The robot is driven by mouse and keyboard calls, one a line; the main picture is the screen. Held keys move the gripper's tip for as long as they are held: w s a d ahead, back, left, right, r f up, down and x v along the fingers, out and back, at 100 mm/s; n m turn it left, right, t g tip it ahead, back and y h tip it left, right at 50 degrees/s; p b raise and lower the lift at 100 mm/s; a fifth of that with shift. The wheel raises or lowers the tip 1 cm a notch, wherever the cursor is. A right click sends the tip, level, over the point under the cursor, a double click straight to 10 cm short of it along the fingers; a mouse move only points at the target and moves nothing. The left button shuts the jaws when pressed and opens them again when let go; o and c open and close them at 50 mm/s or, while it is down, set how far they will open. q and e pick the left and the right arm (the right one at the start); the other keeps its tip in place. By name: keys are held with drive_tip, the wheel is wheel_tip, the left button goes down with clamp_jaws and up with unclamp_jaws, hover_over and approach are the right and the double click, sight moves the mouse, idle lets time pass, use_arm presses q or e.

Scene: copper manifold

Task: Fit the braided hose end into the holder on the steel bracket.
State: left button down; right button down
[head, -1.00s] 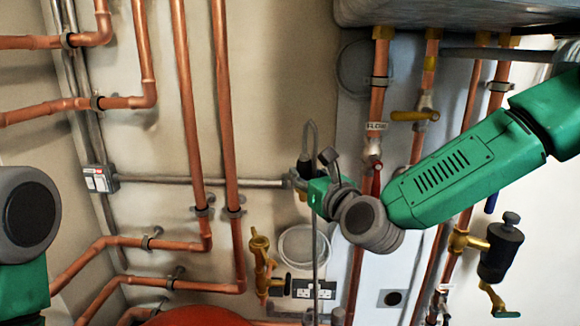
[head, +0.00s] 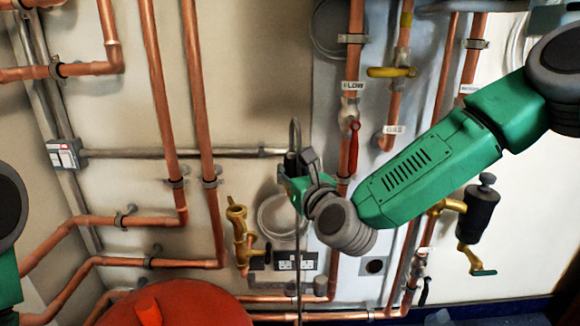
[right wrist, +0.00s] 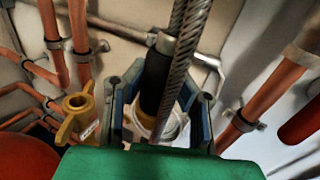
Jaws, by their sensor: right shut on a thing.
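My right gripper (head: 290,170) is in front of the wall, near the right end of the horizontal grey pipe. In the right wrist view my right gripper (right wrist: 158,92) is shut around the dark sleeve of the hose end (right wrist: 156,78). The braided hose (right wrist: 185,50) crosses in front of the sleeve. In the head view the hose (head: 299,245) loops above the gripper and hangs straight down past it. I cannot make out the steel bracket or its holder. My left arm shows only at the left edge; its gripper is out of view.
Copper pipes run up the wall on both sides. A brass tap (head: 238,236) is left of and below the gripper. A red valve lever (head: 353,148) is to its right. A red rounded vessel (head: 195,305) is low in front. Sockets (head: 296,261) are below.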

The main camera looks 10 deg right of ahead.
wheel_tip(320, 180, down, 27)
idle(1.8)
drive_tip(key=shift+a+f, duration=0.1)
drive_tip(key=shift+f, duration=0.2)
idle(0.4)
drive_tip(key=shift+s+f, duration=0.1)
drive_tip(key=shift+f, duration=1.1)
drive_tip(key=shift+f, duration=0.65)
drive_tip(key=c, duration=1.3)
unclamp_jaws()
drive_tip(key=shift+o, duration=0.2)
drive_tip(key=s+d, duration=0.2)
drive_tip(key=s, duration=0.9)
drive_tip(key=shift+s+d, duration=0.15)
drive_tip(key=shift+s, duration=0.25)
